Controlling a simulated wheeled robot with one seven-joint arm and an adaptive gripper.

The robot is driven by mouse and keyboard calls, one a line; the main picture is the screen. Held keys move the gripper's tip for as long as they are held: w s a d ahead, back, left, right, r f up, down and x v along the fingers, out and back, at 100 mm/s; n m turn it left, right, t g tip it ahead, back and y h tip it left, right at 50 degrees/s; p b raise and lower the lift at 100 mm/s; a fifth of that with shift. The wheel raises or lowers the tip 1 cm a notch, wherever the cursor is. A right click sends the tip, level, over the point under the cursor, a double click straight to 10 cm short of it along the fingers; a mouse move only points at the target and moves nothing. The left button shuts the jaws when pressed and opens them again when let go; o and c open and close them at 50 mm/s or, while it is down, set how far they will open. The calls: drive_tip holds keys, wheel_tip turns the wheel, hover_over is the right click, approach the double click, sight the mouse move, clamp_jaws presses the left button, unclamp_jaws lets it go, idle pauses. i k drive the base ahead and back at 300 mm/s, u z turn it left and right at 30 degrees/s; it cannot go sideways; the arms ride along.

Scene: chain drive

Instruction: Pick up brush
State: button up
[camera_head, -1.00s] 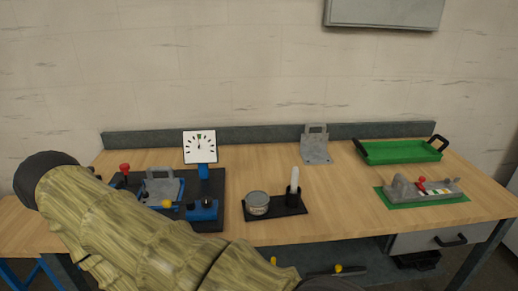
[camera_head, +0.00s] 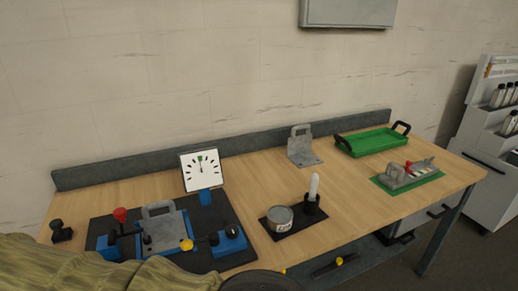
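What looks like the brush (camera_head: 314,186) stands upright with its pale handle up. Its lower end is hidden in a black cup-shaped holder (camera_head: 313,206). The holder is on a small black tray (camera_head: 292,232) near the front middle of the workbench (camera_head: 350,198). A round grey tin (camera_head: 279,217) sits on the same tray, left of the brush. My arm, in a yellowish sleeve, crosses the bottom left corner. My gripper is not in view.
Left of the tray is a black plate with a blue fixture (camera_head: 165,234), a red knob (camera_head: 120,214) and a white dial (camera_head: 200,170). A grey bracket (camera_head: 301,147) stands behind the brush. A green tray (camera_head: 372,141) and a green-based fixture (camera_head: 406,176) are at right.

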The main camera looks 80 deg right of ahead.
sight(314, 180)
drive_tip(key=z, duration=0.05)
drive_tip(key=i, duration=0.1)
drive_tip(key=z, duration=2.8)
